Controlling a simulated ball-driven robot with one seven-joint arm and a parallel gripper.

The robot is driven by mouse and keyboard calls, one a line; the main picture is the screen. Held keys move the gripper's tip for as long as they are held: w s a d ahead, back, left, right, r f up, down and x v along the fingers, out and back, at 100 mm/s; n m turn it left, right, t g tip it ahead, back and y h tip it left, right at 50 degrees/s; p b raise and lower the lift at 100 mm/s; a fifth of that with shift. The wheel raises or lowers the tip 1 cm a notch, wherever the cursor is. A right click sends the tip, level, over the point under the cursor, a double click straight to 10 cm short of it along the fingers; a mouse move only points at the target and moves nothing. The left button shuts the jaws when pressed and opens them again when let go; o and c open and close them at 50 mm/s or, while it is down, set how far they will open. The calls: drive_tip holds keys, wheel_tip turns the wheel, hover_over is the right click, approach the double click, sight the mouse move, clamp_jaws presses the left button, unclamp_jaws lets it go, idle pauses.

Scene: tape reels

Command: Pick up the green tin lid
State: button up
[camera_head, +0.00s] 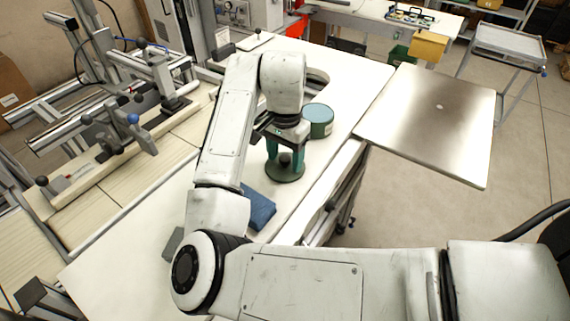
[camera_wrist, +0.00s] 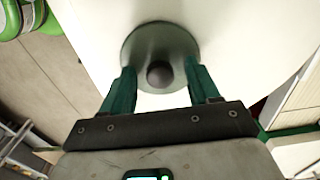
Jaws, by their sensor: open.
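The green tin lid (camera_head: 287,177) is a flat, dull green disc with a dark round knob, lying on the white table top. In the wrist view the lid (camera_wrist: 158,32) lies ahead of my gripper (camera_wrist: 160,72), with the knob (camera_wrist: 160,75) between the two green fingers. My gripper (camera_head: 285,159) points down over the lid in the head view. Its fingers are open, one on each side of the knob, with visible gaps. Whether the fingertips touch the disc I cannot tell.
A green tin (camera_head: 320,127) with a pale blue top stands just behind the lid. The table's right edge (camera_head: 337,180) is close. A metal panel (camera_head: 432,120) is beyond it; rail machinery (camera_head: 120,120) stands left.

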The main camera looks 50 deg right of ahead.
clamp_jaws()
idle(0.4)
drive_tip(key=shift+r, duration=0.1)
